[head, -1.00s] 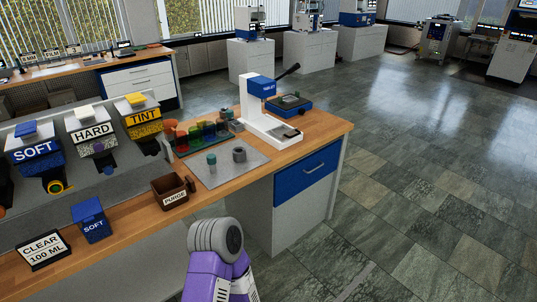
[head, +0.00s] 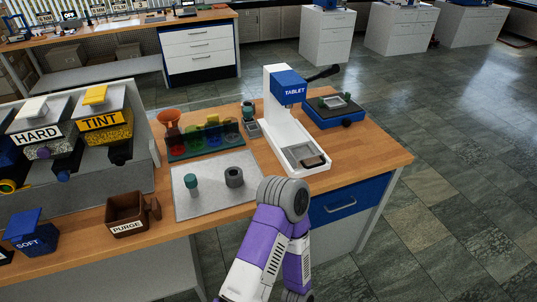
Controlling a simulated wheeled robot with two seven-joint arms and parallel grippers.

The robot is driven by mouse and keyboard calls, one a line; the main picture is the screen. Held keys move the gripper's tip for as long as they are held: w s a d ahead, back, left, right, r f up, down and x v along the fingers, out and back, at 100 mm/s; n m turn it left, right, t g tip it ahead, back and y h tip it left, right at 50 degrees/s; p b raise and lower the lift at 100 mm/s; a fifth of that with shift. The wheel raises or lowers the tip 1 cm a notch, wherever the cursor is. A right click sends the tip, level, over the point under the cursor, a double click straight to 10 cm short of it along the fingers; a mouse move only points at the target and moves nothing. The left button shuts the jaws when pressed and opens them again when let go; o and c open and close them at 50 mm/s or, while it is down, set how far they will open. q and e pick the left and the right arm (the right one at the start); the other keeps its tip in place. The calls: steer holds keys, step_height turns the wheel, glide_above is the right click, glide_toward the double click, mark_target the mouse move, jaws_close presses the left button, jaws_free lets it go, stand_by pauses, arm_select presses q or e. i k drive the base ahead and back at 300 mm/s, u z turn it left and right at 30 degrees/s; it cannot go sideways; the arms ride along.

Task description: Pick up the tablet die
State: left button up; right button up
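On a light grey mat (head: 183,209) on the wooden bench stand two small upright pieces. One is a dark grey hollow cylinder (head: 234,178) with a round opening on top, which looks like the tablet die. The other is a slimmer piece with a teal top (head: 191,181), to its left. A purple and grey arm link of mine rises from the bottom, in front of the mat's right side. Neither gripper shows in this view.
A brown PURGE bin (head: 126,211) stands left of the mat. A dark rack (head: 205,143) with coloured items is behind it. A blue and black device (head: 334,113) is right of the press. The bench's front right corner is clear.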

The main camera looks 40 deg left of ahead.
mark_target(234, 177)
steer(key=i, duration=0.7)
steer(key=u, duration=2.7)
